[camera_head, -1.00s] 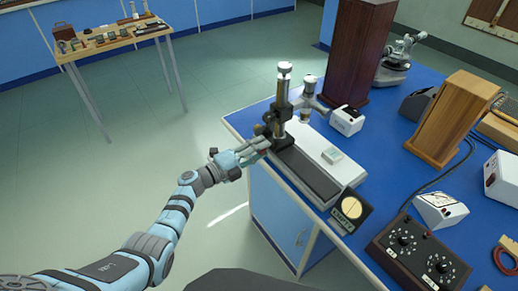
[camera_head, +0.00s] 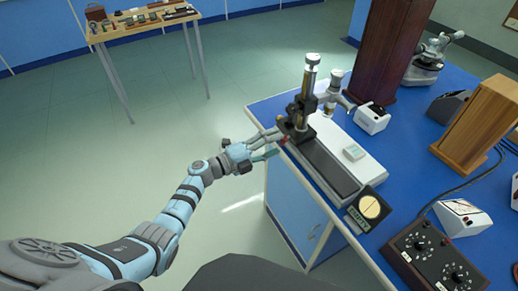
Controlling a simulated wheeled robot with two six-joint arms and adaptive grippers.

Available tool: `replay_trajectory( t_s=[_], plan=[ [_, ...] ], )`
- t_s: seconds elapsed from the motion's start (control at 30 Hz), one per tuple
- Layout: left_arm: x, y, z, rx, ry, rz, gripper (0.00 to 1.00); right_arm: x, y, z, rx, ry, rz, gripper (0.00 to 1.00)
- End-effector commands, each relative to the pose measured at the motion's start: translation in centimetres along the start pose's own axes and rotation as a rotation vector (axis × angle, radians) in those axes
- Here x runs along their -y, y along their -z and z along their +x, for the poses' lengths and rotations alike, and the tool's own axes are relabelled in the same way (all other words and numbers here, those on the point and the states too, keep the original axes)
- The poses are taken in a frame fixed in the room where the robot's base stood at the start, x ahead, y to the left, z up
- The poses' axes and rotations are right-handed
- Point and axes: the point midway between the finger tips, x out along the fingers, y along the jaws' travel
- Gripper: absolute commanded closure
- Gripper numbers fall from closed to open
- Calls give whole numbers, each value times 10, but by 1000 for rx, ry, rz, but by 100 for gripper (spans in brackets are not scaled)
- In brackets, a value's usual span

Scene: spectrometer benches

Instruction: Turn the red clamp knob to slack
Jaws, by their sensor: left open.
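The spectrometer instrument (camera_head: 311,80), an upright column of brass and black metal with a silver top, stands on a white and black base at the near-left edge of the blue bench. A small red spot, apparently the red clamp knob (camera_head: 285,140), shows low on the column's left side, partly hidden by dark metal. My left gripper (camera_head: 272,146) is open, its fingers spread just left of the red spot. I see nothing between the fingers; whether a fingertip touches the knob is too small to tell. My right gripper is out of view.
On the blue bench (camera_head: 400,150), a white meter box (camera_head: 371,118), a round dial on a stand (camera_head: 369,207), a black control box (camera_head: 436,256) and a wooden case (camera_head: 478,125) stand to the right. The floor left of the bench is clear. A small wooden table (camera_head: 141,28) stands far back.

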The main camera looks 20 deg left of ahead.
Motion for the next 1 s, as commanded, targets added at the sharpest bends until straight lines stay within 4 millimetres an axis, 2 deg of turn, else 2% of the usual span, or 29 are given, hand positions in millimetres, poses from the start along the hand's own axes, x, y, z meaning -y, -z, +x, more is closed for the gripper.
replay_trajectory(
  t_s=[0.2,0.33,0.47,0.87,0.93,1.0],
  plan=[
    [-2,0,-61,0,-5,0,45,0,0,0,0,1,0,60],
    [-1,0,-84,0,-3,-1,45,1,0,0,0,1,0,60],
    [0,0,-92,-1,-1,-1,45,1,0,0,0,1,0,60],
    [0,0,-91,0,0,-3,45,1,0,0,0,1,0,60],
    [-1,-6,-91,26,-1,-18,45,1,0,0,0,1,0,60],
    [-3,-28,-95,125,8,-85,45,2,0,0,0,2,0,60]
  ],
)
